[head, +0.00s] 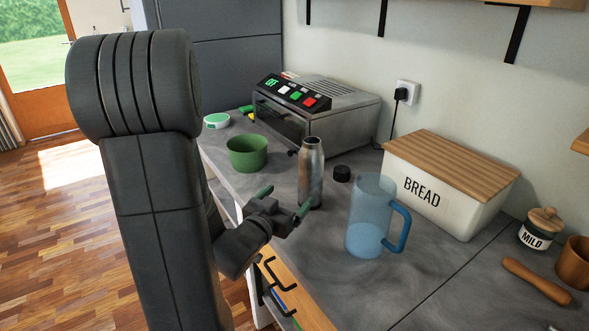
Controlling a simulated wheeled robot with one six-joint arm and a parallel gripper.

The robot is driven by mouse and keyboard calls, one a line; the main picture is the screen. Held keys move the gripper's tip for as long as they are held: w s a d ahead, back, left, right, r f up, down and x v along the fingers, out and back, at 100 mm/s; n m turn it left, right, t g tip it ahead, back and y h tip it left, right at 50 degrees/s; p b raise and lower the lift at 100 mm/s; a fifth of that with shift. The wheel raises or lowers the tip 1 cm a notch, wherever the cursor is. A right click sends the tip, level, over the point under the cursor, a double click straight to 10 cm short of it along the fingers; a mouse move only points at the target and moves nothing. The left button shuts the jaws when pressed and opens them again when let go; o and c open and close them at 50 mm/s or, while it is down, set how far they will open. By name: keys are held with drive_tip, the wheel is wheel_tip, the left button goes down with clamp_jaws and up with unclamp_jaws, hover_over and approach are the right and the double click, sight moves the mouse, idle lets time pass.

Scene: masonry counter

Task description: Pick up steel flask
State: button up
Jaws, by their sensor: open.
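The steel flask (311,172) stands upright on the grey counter, with its narrow neck uncapped. It is a brushed metal bottle. My gripper (284,199) is open, with its two green-grey fingers spread, just in front and to the left of the flask. The right fingertip appears close to the flask's lower side; I cannot tell whether it touches. Nothing shows between the fingers. A small black cap (342,173) lies on the counter to the right of the flask.
A blue translucent pitcher (368,218) stands right of the flask. A green bowl (247,154) is to the left. A toaster oven (317,106) and a bread box (443,190) are behind. A mild jar (541,229), a wooden cup (574,262) and a rolling pin (535,280) are far right.

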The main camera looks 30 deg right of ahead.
sight(306, 176)
drive_tip(key=shift+h, duration=0.3)
drive_tip(key=x, duration=0.3)
drive_tip(key=p+x, duration=0.1)
drive_tip(key=x, duration=0.4)
drive_tip(key=shift+w+d+r+p, duration=0.1)
drive_tip(key=shift+d+r+p, duration=0.2)
drive_tip(key=shift+d, duration=0.15)
drive_tip(key=shift+w+d+r+p, duration=0.1)
drive_tip(key=shift+w+d+p, duration=0.25)
drive_tip(key=shift+d, duration=0.1)
drive_tip(key=p+x, duration=0.1)
drive_tip(key=x, duration=0.3)
drive_tip(key=shift+w, duration=0.2)
drive_tip(key=shift+c, duration=0.2)
drive_tip(key=c, duration=1.4)
